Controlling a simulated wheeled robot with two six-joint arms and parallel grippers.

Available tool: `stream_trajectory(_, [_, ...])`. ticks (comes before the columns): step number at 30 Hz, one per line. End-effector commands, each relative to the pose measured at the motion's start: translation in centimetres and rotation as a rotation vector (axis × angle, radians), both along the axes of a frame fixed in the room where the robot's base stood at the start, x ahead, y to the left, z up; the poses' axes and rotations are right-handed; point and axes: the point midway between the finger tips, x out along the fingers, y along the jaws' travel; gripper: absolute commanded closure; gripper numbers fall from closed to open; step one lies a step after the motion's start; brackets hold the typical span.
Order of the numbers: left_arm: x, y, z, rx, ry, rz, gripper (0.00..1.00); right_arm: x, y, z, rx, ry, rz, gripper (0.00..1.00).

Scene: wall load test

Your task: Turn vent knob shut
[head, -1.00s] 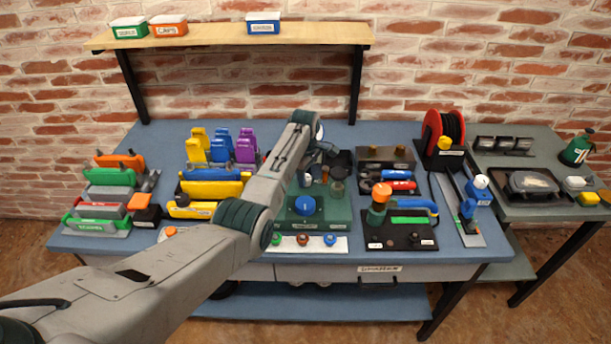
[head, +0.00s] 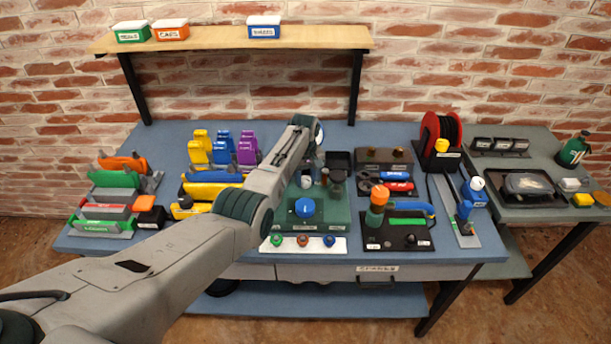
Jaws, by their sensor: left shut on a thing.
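My left arm reaches in from the lower left over the bench. My left gripper (head: 313,168) points down at the back of a green unit (head: 332,214), partly hidden behind my forearm. It is shut on a small part there, which looks like the vent knob; the part itself is mostly hidden and its turn angle cannot be read. A big blue knob (head: 305,208) sits at the front of the green unit, clear of the gripper. A dark round part (head: 337,177) stands just right of the gripper. My right gripper is not in view.
A white strip (head: 303,245) with small coloured knobs lies in front of the unit. To the right is a black board (head: 398,238) with an orange-topped green part. Coloured blocks and holders crowd the left. A wooden shelf (head: 205,39) with boxes hangs behind.

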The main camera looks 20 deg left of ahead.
Motion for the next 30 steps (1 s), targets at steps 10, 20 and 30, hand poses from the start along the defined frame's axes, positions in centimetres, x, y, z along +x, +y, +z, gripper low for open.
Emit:
stream_trajectory(10, [0.13,-0.03,0.25,-0.002,-0.003,-0.327,0.91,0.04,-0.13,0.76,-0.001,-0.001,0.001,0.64])
stream_trajectory(20, [0.2,-0.06,0.23,-0.001,-0.005,-0.609,0.91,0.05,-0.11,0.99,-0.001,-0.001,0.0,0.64])
stream_trajectory(30, [0.23,-0.06,0.26,0.0,-0.005,-0.788,0.91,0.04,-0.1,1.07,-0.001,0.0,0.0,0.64])
